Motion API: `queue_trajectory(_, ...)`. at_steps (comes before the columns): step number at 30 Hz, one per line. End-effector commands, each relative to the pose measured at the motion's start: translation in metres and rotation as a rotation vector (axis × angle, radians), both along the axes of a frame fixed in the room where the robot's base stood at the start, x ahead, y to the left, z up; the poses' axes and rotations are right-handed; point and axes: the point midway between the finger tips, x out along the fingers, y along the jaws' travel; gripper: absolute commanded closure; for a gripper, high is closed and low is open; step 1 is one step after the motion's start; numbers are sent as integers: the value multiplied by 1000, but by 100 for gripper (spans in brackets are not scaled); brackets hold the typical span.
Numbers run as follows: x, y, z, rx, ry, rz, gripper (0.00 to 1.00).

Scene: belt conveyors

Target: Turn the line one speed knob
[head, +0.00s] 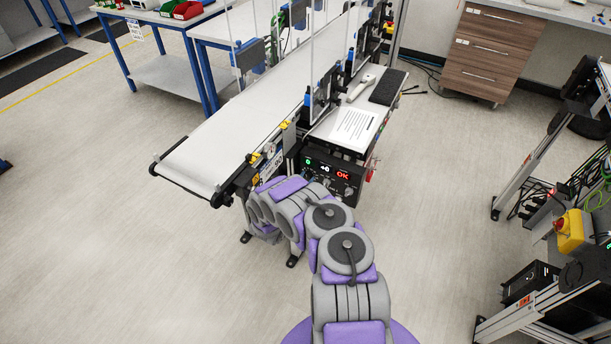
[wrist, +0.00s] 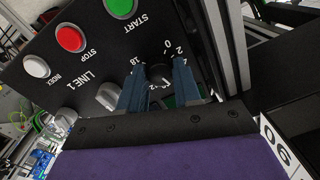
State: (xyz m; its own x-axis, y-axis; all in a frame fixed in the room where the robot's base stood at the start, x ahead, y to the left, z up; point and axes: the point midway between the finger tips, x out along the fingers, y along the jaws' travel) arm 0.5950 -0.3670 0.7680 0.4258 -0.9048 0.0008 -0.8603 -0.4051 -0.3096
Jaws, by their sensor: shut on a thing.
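In the wrist view the black LINE 1 control panel (wrist: 85,75) fills the upper left and middle, tilted in the picture. The dark speed knob (wrist: 160,72) sits inside a ring of white numbers. My gripper (wrist: 159,84) has its two blue fingers on either side of the knob and is shut on it. The fingers and palm hide part of the number ring, so I cannot read the exact setting. In the head view my arm reaches toward the conveyor's near end, and the gripper is hidden behind it.
A green START button (wrist: 121,7), red STOP button (wrist: 71,38) and white INDEX button (wrist: 37,66) line the panel. A silver knob (wrist: 110,96) is left of my fingers. Floor is clear at left.

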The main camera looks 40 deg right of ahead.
Motion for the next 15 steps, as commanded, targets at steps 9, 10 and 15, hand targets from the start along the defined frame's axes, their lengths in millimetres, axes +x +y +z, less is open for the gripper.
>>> queue_trajectory(9, 0, 0, 1, 0, -16, 4, 97)
queue_trajectory(10, 0, 0, 1, 0, -17, 4, 97)
queue_trajectory(15, 0, 0, 1, 0, -17, 3, 60)
